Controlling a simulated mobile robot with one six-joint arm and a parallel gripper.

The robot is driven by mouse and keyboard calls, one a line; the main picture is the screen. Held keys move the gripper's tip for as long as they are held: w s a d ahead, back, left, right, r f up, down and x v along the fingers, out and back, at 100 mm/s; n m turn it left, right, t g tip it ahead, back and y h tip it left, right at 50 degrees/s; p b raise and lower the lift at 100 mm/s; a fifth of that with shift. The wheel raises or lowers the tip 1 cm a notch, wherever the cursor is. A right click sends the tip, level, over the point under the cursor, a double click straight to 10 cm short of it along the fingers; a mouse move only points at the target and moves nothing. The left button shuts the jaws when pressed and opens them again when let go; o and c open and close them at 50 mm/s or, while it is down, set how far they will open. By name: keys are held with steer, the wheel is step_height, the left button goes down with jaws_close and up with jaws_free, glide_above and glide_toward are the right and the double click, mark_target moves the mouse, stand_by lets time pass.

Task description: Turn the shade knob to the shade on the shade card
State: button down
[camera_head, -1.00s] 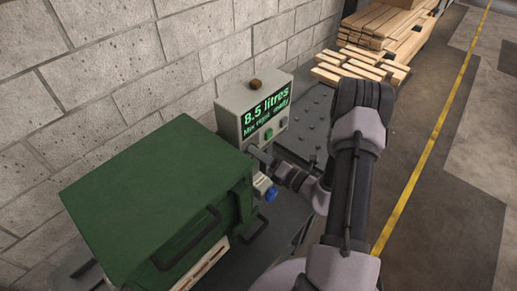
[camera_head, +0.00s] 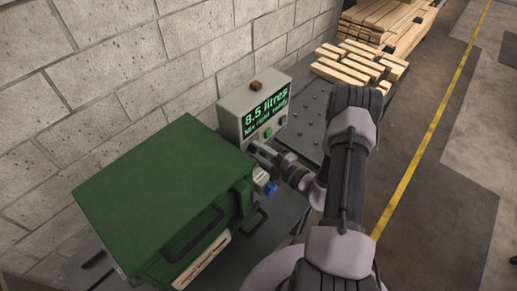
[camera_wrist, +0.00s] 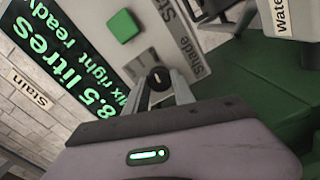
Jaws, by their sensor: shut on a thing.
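The shade knob (camera_wrist: 160,78) is a small dark round knob on the pale control panel, beside a label reading "Shade" (camera_wrist: 192,52). My gripper (camera_wrist: 161,88) is shut on it in the wrist view, with one finger on each side. The panel (camera_head: 229,124) has a display (camera_head: 264,113) reading "8.5 litres" and "Mix right ready". I cannot make out a shade card or the knob's setting.
A green button (camera_wrist: 122,27) sits near the knob. A green cabinet (camera_head: 160,190) with dark handles (camera_head: 196,235) stands left of my arm. A blue part (camera_head: 271,188) is below my gripper. A block wall (camera_head: 120,90) is behind. Timber (camera_head: 362,62) lies at the back; floor is clear to the right.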

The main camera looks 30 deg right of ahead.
steer(key=shift+m+p, duration=0.55)
steer(key=shift+m, duration=1.55)
steer(key=c, duration=1.1)
jaws_free()
steer(key=shift+o, duration=0.2)
steer(key=shift+s, duration=0.1)
steer(key=v, duration=1.7)
steer(key=shift+s, duration=0.1)
